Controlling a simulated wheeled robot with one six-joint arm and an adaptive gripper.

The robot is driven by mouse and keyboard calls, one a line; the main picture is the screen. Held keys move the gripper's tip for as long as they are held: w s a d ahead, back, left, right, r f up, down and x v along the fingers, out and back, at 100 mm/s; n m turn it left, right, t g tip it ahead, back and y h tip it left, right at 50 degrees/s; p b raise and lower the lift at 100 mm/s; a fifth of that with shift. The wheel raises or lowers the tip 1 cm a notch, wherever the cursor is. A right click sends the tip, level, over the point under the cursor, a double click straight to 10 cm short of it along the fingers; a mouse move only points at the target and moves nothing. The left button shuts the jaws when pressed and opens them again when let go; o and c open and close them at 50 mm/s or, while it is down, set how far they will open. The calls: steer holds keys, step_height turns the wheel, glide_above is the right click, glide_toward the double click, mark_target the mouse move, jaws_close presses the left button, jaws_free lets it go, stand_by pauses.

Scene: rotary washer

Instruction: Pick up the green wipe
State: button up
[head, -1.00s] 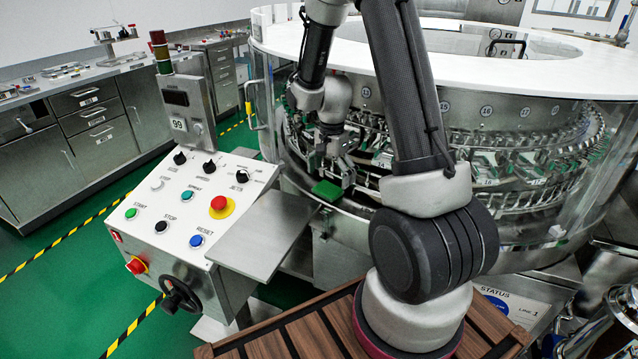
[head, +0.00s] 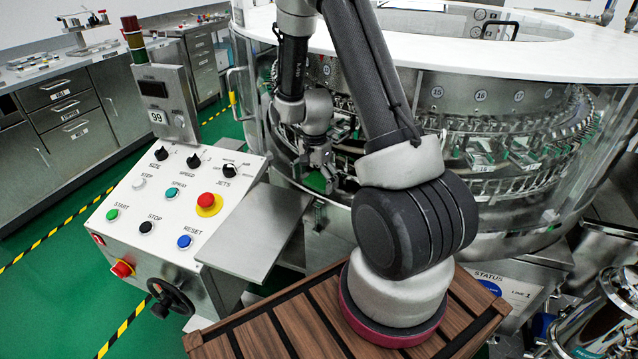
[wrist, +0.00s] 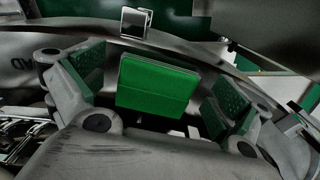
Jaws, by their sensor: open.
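The green wipe (wrist: 157,86) is a flat green pad with a folded edge. In the wrist view it lies between the two fingers of my gripper (wrist: 158,92), with a gap on each side. The fingers have green ridged pads and stand apart, open and empty. In the head view my gripper (head: 321,170) is low in front of the washer's ring of clamps. The wipe (head: 316,182) shows there as a small green patch just below the fingers, partly hidden by them. I cannot tell how far the fingertips are above it.
The rotary washer (head: 470,75) with its clear guard curves around my gripper. A control panel (head: 175,205) stands to the left, with a bare metal shelf (head: 250,235) beside it. A metal rim (wrist: 190,52) runs behind the wipe in the wrist view.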

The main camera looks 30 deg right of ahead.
steer(key=c, duration=0.8)
steer(key=shift+r, duration=0.1)
